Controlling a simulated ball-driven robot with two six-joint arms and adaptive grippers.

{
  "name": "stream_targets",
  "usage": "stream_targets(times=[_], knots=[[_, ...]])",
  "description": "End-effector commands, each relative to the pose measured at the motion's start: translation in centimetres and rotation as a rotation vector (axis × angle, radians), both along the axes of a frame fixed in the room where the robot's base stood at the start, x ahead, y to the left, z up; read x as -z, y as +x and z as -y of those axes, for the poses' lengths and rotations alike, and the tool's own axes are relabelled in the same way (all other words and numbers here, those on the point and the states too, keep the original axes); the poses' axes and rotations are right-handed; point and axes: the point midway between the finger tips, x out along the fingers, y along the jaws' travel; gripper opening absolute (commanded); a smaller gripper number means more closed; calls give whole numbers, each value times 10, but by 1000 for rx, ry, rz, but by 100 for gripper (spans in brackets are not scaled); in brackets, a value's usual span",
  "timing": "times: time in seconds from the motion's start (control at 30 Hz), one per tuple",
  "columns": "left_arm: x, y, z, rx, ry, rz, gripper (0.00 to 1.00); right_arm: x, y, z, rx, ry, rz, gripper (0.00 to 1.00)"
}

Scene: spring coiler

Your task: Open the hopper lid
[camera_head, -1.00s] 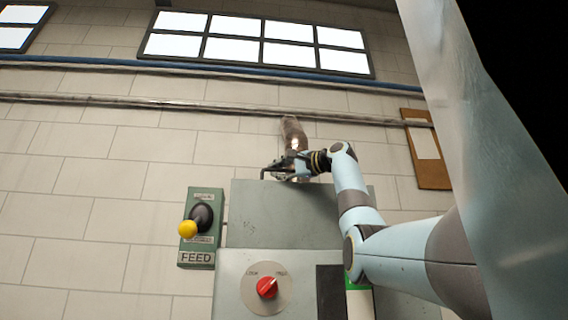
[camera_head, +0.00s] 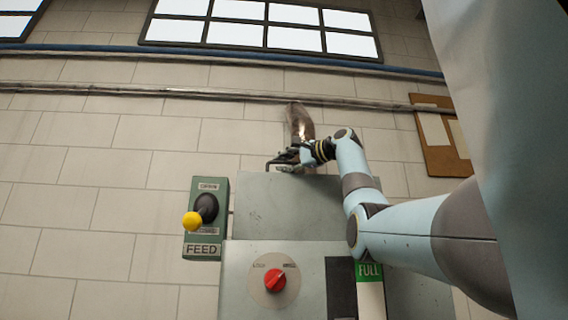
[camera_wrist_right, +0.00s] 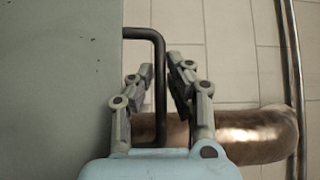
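The hopper lid (camera_head: 290,207) shows in the head view as a grey flat panel at the top of the machine. It also fills the left side of the right wrist view (camera_wrist_right: 60,80). A dark bent bar handle (camera_wrist_right: 159,70) stands out from the lid's edge; part of it shows in the head view (camera_head: 277,162). My right gripper (camera_wrist_right: 161,65) is at this handle, one finger on each side, with the fingertips close against the bar. It looks shut on it. My left gripper is not in view.
A green FEED box (camera_head: 205,240) with a yellow-knobbed lever stands left of the machine. A red knob (camera_head: 275,281) is on the machine's front. A shiny metal pipe (camera_wrist_right: 255,135) lies close beyond the handle. A wall pipe (camera_head: 130,90) runs behind.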

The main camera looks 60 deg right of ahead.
Motion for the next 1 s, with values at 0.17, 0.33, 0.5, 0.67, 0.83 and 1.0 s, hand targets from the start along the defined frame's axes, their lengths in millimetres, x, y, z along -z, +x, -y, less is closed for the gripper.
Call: stream_targets(times=[0.17,0.33,0.5,0.67,0.83,1.0], knots=[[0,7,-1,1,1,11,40,4,1,0,-2,3,-9,21],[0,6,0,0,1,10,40,4,-17,1,4,1,-8,21],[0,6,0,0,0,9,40,5,-55,-2,8,-3,-10,21],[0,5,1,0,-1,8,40,4,-91,-5,9,-3,-7,21],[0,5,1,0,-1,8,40,4,-114,-8,6,-2,-4,21],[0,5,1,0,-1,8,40,3,-121,-10,2,-1,-1,21]])
